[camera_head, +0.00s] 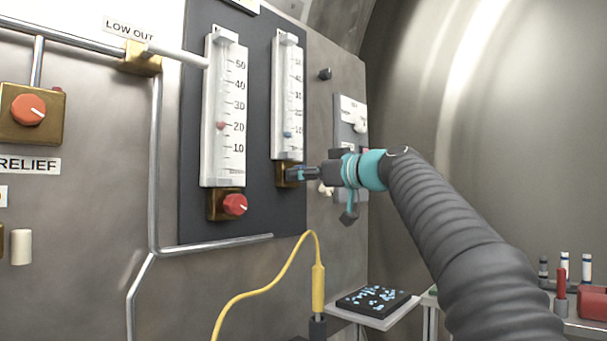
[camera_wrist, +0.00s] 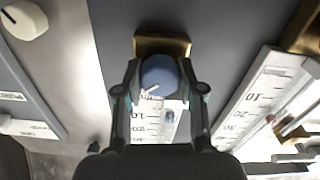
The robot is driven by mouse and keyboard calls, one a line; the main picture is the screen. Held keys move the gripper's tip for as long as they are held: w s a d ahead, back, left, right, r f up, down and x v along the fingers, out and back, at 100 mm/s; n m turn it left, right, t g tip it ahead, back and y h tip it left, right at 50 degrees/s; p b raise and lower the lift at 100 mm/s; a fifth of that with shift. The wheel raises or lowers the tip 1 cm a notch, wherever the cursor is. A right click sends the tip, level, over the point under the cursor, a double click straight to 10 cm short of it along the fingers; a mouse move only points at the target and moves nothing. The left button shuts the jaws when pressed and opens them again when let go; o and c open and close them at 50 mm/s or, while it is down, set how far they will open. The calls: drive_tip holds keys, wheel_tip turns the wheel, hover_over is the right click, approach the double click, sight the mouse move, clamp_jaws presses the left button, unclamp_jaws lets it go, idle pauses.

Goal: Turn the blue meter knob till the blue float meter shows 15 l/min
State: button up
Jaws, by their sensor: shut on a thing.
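The blue float meter (camera_head: 287,90) is the right one of two upright white gauges on a dark panel. Its blue float (camera_head: 288,134) sits low in the tube, around the "10" label; the exact reading is too small to tell. In the wrist view, the float (camera_wrist: 169,117) shows just beyond the knob. The blue meter knob (camera_wrist: 158,75) has a white pointer line and sits on a brass block (camera_wrist: 163,45) under the gauge. My gripper (camera_head: 296,174) reaches it from the right. In the wrist view, my gripper (camera_wrist: 159,84) is shut on the knob, one finger each side.
The left gauge (camera_head: 222,110) has a red float near 20 and a red knob (camera_head: 235,205) below. A steel pipe (camera_head: 215,246) and a yellow cable (camera_head: 262,290) run below. A panel with white knobs (camera_head: 352,115) lies right. A small shelf (camera_head: 377,318) stands lower right.

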drive_tip(key=m, duration=0.4)
drive_tip(key=shift+m+p, duration=0.4)
drive_tip(key=shift+m, duration=0.3)
drive_tip(key=o, duration=1.1)
drive_tip(key=shift+o, duration=0.2)
drive_tip(key=v, duration=1.2)
